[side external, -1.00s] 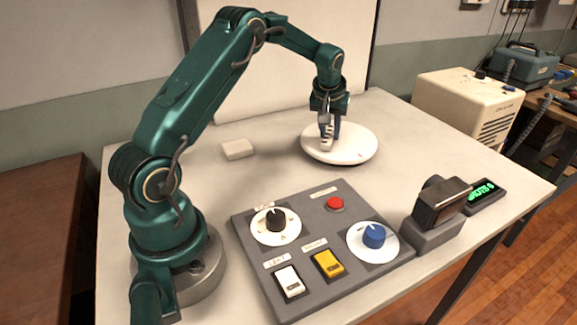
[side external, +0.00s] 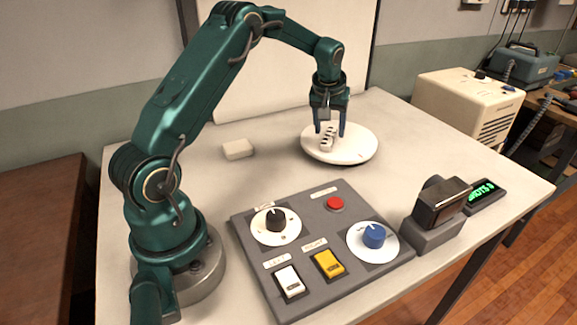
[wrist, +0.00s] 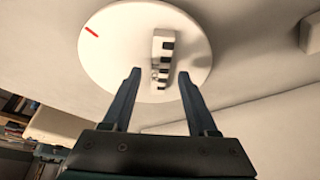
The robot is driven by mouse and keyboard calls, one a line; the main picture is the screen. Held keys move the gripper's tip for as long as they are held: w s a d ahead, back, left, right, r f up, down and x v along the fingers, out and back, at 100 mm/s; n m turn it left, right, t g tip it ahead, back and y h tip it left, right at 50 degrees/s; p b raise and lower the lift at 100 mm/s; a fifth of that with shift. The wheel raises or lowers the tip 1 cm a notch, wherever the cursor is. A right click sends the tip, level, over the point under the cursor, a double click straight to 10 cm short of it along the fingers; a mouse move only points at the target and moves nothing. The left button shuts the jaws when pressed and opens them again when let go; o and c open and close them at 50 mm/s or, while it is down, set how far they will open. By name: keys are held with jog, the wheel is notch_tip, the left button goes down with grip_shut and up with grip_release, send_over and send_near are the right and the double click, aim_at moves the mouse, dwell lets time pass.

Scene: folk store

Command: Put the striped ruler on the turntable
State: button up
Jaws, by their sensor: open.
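The striped ruler (side external: 328,138) is a short white block with black marks. It rests on the white round turntable (side external: 357,150), left of the disc's middle in the side view. In the wrist view the ruler (wrist: 162,58) lies on the turntable (wrist: 112,58), which has a red mark near its rim. My gripper (side external: 330,130) is over the turntable with its fingers spread apart. In the wrist view the open fingertips (wrist: 159,72) are close to the ruler's near end, with nothing held between them.
A white block (side external: 237,149) lies on the table left of the turntable. A grey control panel (side external: 320,215) with knobs, switches and a red button stands in front. A dark device on a stand (side external: 440,203) and a green-lit display (side external: 482,192) are at the right.

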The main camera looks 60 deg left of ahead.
jog(key=v, duration=1)
jog(key=s+d+r+m+t+h, duration=0.1)
jog(key=s+d+r+m, duration=0.35)
jog(key=s+d, duration=0.5)
jog(key=s+d+f+m+t+h, duration=0.1)
jog(key=s+d+f+m+h, duration=0.1)
jog(key=s+d, duration=0.7)
jog(key=s+f+m, duration=0.1)
jog(key=s+m, duration=0.1)
jog(key=s, duration=0.1)
jog(key=shift+f, duration=0.2)
